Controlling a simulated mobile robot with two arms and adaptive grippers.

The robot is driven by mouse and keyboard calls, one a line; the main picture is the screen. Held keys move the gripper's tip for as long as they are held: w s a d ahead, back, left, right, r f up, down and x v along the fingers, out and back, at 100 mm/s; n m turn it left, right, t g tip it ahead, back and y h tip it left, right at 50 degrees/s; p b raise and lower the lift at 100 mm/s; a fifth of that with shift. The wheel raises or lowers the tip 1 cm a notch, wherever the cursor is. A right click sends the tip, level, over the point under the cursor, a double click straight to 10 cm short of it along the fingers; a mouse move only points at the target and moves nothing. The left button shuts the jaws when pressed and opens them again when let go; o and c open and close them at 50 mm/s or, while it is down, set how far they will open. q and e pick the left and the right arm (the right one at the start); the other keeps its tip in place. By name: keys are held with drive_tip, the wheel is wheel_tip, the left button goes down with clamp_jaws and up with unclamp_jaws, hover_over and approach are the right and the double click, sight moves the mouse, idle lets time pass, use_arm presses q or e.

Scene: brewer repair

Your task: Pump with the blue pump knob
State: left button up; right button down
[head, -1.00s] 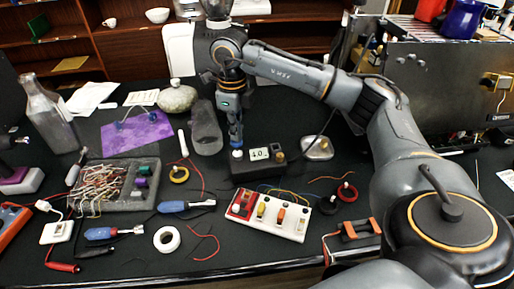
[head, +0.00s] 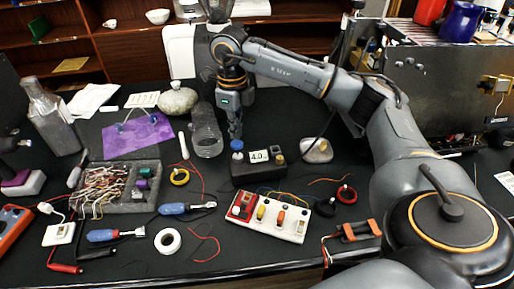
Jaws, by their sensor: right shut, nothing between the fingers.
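The blue pump knob (head: 237,145) stands on a white stem at the left end of a black box (head: 247,176). The box has a small display (head: 259,156) that seems to read 4.0. My right gripper (head: 235,132) points down just above the knob. Its fingers are closed together with nothing between them. Whether the fingertips touch the knob or stand slightly clear of it I cannot tell. My left gripper is not in view.
A clear glass bottle (head: 207,140) lies close left of my right gripper. A red and white switch panel (head: 283,225) lies in front of the box, and a silver lidded item (head: 316,151) to its right. A grey parts tray (head: 144,204) is at left.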

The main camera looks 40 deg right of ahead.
sight(237, 143)
drive_tip(key=shift+f, duration=0.15)
drive_tip(key=shift+f+b, duration=1.85)
drive_tip(key=shift+f, duration=0.6)
drive_tip(key=shift+r+p, duration=1.75)
drive_tip(key=shift+r, duration=0.85)
drive_tip(key=shift+f, duration=0.2)
drive_tip(key=shift+r, duration=0.15)
